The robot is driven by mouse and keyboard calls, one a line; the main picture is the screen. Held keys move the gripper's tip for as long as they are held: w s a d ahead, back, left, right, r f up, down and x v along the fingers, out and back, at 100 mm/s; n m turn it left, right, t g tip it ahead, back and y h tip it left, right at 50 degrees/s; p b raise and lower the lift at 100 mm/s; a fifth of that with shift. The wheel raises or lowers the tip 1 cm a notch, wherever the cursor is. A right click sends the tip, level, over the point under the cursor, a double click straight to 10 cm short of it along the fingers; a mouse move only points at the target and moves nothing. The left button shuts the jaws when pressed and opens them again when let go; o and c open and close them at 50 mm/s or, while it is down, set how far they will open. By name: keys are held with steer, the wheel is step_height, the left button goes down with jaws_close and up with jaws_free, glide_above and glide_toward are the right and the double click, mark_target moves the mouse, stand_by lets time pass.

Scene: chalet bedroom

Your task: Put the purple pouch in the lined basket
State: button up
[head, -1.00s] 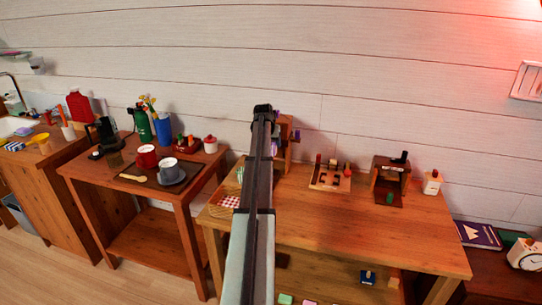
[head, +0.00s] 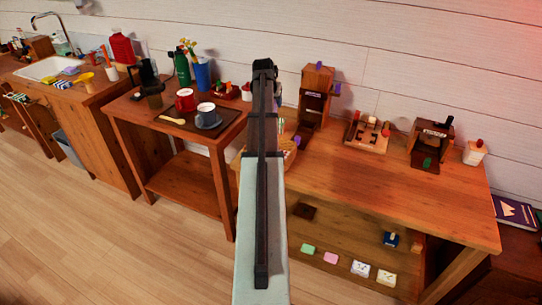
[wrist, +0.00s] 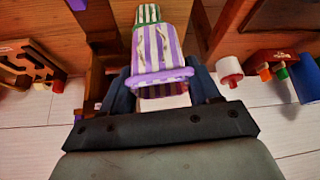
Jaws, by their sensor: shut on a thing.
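The purple-and-white striped pouch (wrist: 163,48) is between the fingers of my gripper (wrist: 160,82) in the wrist view, and my gripper is shut on it. The pouch has a purple rim close to the gripper's base. A green-and-white striped thing (wrist: 148,13) shows just past its far end; I cannot tell what it is. In the head view the lined basket (head: 291,156) is at the left end of the right table, mostly hidden behind my arm. My gripper and the pouch are hidden in the head view. I cannot make out the basket in the wrist view.
A tall wooden stand (head: 315,95), a peg board (head: 367,133) and a white jar (head: 475,152) stand at the back of the right table (head: 400,195). The left table holds a tray with mugs (head: 186,100). Its white jar with red lid (wrist: 229,68) shows beside the gripper.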

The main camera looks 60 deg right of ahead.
steer(key=s+a+f, duration=0.3)
steer(key=s+a, duration=0.1)
steer(key=a, duration=0.7)
steer(key=shift+s+d+f+m+g, duration=0.1)
steer(key=shift+f+m+g, duration=0.2)
steer(key=shift+f, duration=1.35)
steer(key=shift+s+f+m+g, duration=0.1)
steer(key=shift+f+m, duration=0.25)
steer(key=shift+f, duration=1.25)
steer(key=shift+s+d+f+m+g, duration=0.1)
steer(key=shift+f+m+g, duration=0.2)
steer(key=shift+f, duration=1.35)
steer(key=shift+f, duration=0.15)
steer(key=o, duration=1.1)
steer(key=v, duration=1.2)
steer(key=shift+s+a, duration=0.1)
steer(key=shift+a, duration=0.05)
